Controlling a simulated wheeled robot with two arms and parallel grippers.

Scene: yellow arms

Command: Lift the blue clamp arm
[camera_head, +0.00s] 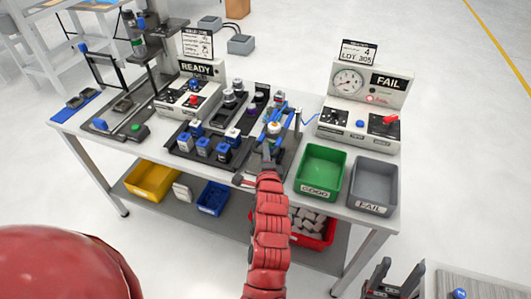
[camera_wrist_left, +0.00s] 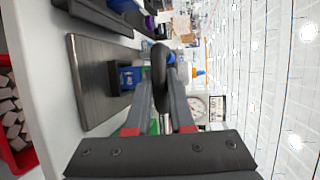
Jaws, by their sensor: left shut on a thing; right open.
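The blue clamp arm (camera_head: 282,109) stands on a dark fixture plate near the middle of the table in the head view. My left gripper (camera_head: 267,153) reaches it from the front edge. In the left wrist view my left gripper (camera_wrist_left: 163,92) is shut on a black rounded grip (camera_wrist_left: 159,70) that appears to belong to the clamp arm. A black block with a blue part (camera_wrist_left: 130,77) sits beside it on the dark plate (camera_wrist_left: 92,85). The fingers partly hide the clamp's hinge. My right gripper (camera_head: 380,280) is open and empty at the lower right, away from the table.
A tray (camera_head: 184,147) with several blue and dark parts lies just left. A green bin (camera_head: 320,172) and a grey bin (camera_head: 372,185) stand to the right at the front. The FAIL gauge box (camera_head: 363,106) is behind them. The READY box (camera_head: 189,98) is at left.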

